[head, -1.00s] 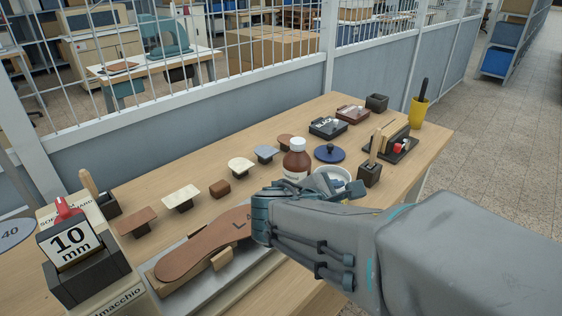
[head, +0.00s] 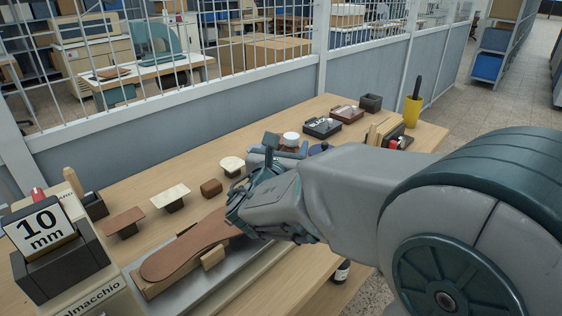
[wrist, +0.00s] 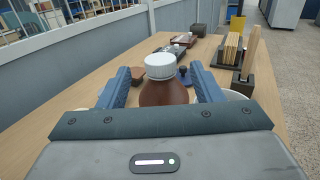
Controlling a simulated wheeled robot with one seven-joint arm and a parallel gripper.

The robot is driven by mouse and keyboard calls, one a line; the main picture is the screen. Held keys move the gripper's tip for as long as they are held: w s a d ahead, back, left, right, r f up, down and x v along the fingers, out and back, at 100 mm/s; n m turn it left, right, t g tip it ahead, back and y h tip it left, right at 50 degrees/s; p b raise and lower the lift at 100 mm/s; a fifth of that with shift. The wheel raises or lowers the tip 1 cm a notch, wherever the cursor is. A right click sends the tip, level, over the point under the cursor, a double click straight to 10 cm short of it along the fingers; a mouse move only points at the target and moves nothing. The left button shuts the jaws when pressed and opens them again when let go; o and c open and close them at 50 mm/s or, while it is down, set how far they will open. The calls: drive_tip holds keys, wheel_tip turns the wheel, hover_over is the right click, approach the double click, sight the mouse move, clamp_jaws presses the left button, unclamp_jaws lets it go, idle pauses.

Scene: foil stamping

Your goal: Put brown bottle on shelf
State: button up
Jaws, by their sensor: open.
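The brown bottle with a white cap (wrist: 162,85) stands upright on the wooden table. In the wrist view it is between the two blue fingers of my open gripper (wrist: 162,88), with a visible gap at the right finger. In the head view, my gripper (head: 278,148) hides most of the bottle. Its white cap (head: 290,137) shows above the fingers. Whether a finger touches the bottle is unclear. A shelf unit with blue bins (head: 490,50) stands far off at the upper right; whether it is the task's shelf is unclear.
Foil stamps, a brown block (head: 211,188) and ink pads (head: 322,127) stand along the table (head: 150,176). A leather piece (head: 190,247) lies in front. A yellow cup (head: 412,111) is at the far end. A mesh fence runs behind. A dark bottle (head: 342,270) shows below the table's front edge.

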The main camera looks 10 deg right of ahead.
sight(293, 135)
drive_tip(key=shift+x, duration=3.1)
drive_tip(key=shift+f, duration=0.1)
clamp_jaws()
